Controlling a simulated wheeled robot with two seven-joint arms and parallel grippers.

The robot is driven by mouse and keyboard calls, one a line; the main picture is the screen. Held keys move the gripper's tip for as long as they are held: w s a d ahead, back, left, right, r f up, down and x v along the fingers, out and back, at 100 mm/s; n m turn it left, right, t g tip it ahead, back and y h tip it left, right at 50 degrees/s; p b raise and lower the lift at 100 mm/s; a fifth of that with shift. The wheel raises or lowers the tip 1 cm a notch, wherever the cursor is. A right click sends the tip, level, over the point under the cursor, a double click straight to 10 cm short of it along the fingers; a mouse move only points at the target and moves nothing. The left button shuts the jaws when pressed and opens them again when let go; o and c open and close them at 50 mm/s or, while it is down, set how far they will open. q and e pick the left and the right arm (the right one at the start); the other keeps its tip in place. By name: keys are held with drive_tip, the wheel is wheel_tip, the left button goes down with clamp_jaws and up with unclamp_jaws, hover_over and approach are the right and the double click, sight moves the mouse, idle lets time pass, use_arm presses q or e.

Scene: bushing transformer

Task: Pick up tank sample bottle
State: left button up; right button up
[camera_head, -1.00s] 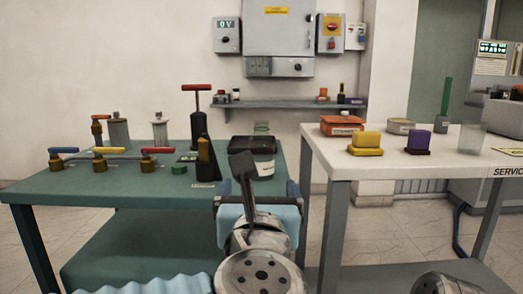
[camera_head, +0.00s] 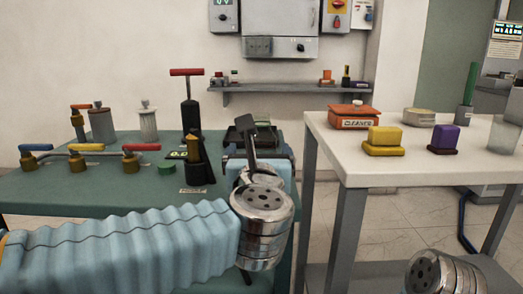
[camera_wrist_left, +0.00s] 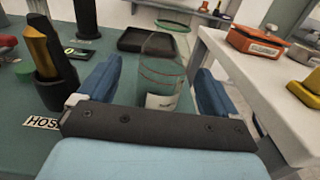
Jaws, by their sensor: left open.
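In the head view my left gripper (camera_head: 258,160) is at the green table's right edge and mostly hides the bottle. My right gripper is out of view; only part of my right arm shows at lower right.
A dark tray (camera_wrist_left: 148,39) lies behind the bottle. A black holder with a yellow-handled tool (camera_head: 196,165) stands to its left. Valves (camera_head: 85,155) are farther left. Right of a gap, the white table (camera_head: 400,170) holds the orange cleaner box (camera_head: 354,122) and yellow blocks (camera_head: 385,141).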

sight(261, 141)
use_arm(q)
drive_tip(key=w, duration=0.1)
drive_tip(key=w+p, duration=0.1)
drive_tip(key=w, duration=0.2)
drive_tip(key=shift+w+d+r, duration=0.2)
drive_tip(key=shift+w+r, duration=0.1)
drive_tip(key=shift+r, duration=0.05)
drive_tip(key=shift+w+f, duration=0.1)
drive_tip(key=shift+w, duration=0.3)
drive_tip(key=c, duration=1.2)
